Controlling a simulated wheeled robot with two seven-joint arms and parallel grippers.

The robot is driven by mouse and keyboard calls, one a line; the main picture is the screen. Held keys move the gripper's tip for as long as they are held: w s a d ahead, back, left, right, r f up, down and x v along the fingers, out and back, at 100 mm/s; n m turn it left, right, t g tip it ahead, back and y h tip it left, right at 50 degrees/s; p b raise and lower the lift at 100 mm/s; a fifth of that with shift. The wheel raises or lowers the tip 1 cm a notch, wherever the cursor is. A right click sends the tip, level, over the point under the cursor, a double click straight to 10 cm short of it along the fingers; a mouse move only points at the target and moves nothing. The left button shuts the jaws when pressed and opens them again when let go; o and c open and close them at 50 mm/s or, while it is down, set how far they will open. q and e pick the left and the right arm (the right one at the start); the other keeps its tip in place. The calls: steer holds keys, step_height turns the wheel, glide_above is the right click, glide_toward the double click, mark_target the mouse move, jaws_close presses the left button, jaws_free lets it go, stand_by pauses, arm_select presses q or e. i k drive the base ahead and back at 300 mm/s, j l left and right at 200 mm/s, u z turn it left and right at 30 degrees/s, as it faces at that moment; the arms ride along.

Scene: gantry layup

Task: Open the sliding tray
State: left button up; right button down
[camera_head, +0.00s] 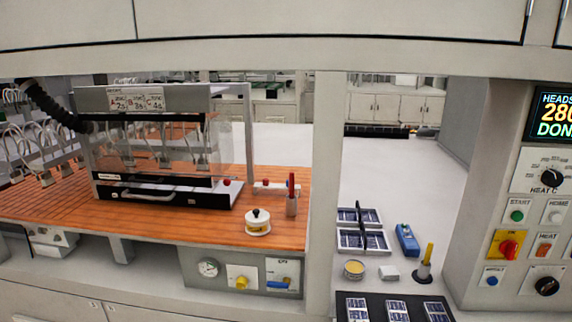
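A black-fronted low unit with a silver bar handle (148,194) sits under a clear-walled box (220,145) on the orange slatted bench at left. It looks like the sliding tray; its front appears flush under the box, so it looks closed. No gripper of mine touches it. Neither my left nor my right gripper shows in this view.
A white post (327,200) divides the orange bench (200,232) from a pale counter (395,180). A white pot (257,224) and red-tipped holder (291,195) stand right of the box. A dark hose (48,105) hangs left. A control panel (530,220) stands right.

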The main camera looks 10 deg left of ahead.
mark_target(220, 197)
steer(key=j+z, duration=0.25)
steer(key=j, duration=1.15)
steer(key=i, duration=0.05)
